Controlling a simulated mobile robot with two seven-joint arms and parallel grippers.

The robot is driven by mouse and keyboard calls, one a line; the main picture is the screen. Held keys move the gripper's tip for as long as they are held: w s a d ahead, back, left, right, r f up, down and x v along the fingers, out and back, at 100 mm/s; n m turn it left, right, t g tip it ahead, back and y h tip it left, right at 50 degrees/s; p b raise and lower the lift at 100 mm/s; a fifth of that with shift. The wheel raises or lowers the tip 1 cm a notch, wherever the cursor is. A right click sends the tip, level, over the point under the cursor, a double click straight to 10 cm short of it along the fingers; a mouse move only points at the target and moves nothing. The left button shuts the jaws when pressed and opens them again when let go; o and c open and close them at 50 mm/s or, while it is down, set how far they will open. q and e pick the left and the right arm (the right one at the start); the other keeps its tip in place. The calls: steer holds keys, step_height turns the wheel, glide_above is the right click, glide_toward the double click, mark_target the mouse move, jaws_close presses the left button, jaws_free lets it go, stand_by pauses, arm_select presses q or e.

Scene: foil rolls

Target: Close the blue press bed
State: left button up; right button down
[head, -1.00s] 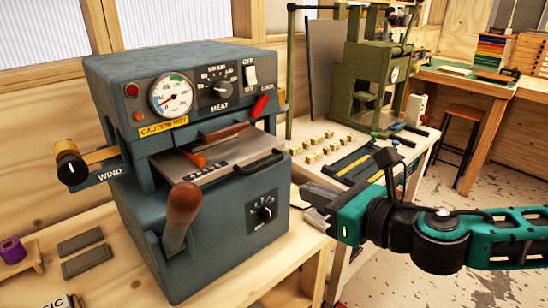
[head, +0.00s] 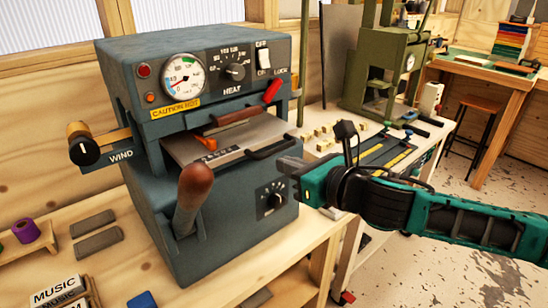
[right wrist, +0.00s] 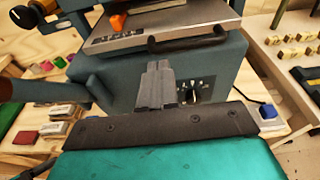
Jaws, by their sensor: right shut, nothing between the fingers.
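The blue-grey press (head: 215,95) stands on a wooden bench. Its metal bed (head: 228,140) sticks out at the front, with a black handle (head: 270,149) on its front edge. The bed and its handle (right wrist: 188,38) also show in the right wrist view. My right gripper (head: 284,164) is shut and empty, just in front of and below the bed's handle. In the right wrist view its fingers (right wrist: 158,78) point at the press front, below the bed. Whether they touch anything is not clear. My left gripper is not in view.
A wooden-knobbed lever (head: 194,190) juts from the press front, left of my gripper. The wind knob (head: 84,145) sticks out at the left. A green press (head: 385,70) and small brass blocks (head: 325,138) stand on the right-hand table.

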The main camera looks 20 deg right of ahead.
glide_toward(253, 146)
steer(key=shift+w+a+f, duration=0.35)
steer(key=shift+w+f, duration=0.15)
steer(key=shift+w, duration=0.05)
steer(key=shift+w+a+f, duration=0.3)
steer(key=shift+w+f, duration=0.15)
steer(key=shift+w, duration=0.05)
steer(key=x, duration=0.2)
steer(key=r+x, duration=0.1)
steer(key=x, duration=0.1)
steer(key=shift+w+p, duration=0.2)
steer(key=shift+p, duration=0.2)
steer(key=shift+d+r, duration=0.1)
steer(key=shift+r, duration=0.05)
steer(key=shift+r, duration=0.1)
